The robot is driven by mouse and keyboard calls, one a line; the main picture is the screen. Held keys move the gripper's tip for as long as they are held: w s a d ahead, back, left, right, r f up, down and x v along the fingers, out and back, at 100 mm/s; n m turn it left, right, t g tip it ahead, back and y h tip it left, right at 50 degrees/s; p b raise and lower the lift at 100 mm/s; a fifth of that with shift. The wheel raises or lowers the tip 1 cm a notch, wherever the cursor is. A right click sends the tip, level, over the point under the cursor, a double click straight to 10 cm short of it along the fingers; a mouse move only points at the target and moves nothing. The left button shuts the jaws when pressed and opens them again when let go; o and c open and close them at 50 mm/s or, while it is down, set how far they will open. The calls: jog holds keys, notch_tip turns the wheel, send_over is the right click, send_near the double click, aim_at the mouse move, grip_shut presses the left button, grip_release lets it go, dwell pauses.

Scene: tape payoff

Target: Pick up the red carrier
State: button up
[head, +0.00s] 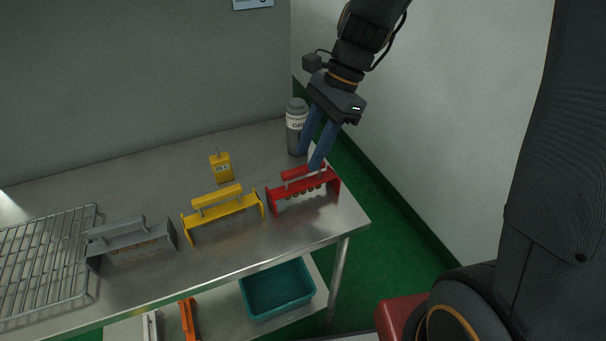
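The red carrier (304,197) stands upright on the metal table near its right end, with a handle bar on top and several small round items in a row below it. My gripper (311,160) comes down from above, its two blue fingers pointing at the carrier. One finger reaches the handle's right part; the other is behind, towards the grey bottle. The fingers are spread with a gap between them. I cannot tell whether the nearer finger touches the handle.
A yellow carrier (223,209) and a grey carrier (130,244) stand to the left. A small yellow box (221,168) and a grey bottle (297,118) stand behind. A wire rack (45,255) lies at far left. A teal bin (277,290) sits on the lower shelf. A wall rises at right.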

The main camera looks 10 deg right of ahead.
aim_at(301, 174)
jog(key=shift+s+f, duration=0.1)
jog(key=shift+f, duration=0.15)
jog(key=shift+a+f+b, duration=0.1)
jog(key=shift+f+b, duration=0.55)
jog(key=shift+b, duration=0.15)
jog(key=shift+p+x, duration=0.7)
jog(key=shift+x, duration=3.2)
grip_shut()
